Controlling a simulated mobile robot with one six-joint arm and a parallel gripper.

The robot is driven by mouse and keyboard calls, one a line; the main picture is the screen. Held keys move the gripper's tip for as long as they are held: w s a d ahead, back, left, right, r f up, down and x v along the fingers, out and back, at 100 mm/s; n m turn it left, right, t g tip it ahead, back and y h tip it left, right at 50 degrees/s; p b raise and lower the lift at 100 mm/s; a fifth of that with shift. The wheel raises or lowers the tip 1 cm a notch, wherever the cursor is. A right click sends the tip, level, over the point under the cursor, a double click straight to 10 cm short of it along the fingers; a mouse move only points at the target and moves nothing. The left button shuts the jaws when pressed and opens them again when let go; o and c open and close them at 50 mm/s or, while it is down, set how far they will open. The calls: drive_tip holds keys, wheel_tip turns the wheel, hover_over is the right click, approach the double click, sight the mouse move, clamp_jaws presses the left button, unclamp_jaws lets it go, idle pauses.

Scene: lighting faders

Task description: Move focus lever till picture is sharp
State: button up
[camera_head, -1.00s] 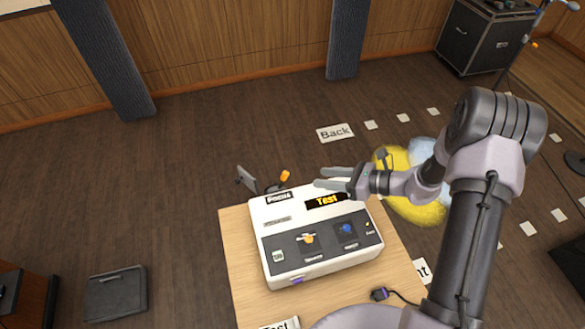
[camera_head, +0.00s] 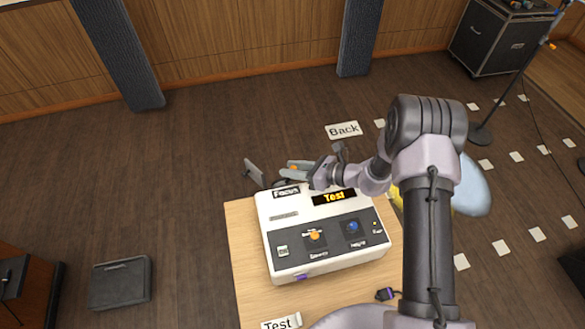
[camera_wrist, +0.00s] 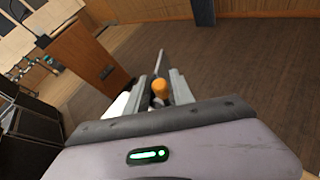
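The focus lever is an orange-tipped knob (camera_head: 293,167) behind the white console (camera_head: 262,232), near its "Focus" label (camera_head: 286,191). My gripper (camera_head: 298,168) is at this knob, with its fingers apart. In the wrist view the orange knob (camera_wrist: 160,88) sits between the two fingers (camera_wrist: 163,92), with small gaps at its sides; firm contact does not show.
A thin grey plate (camera_head: 254,172) stands close left of my gripper. A "Back" card (camera_head: 343,130) lies beyond.

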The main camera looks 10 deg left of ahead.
clamp_jaws()
idle(1.1)
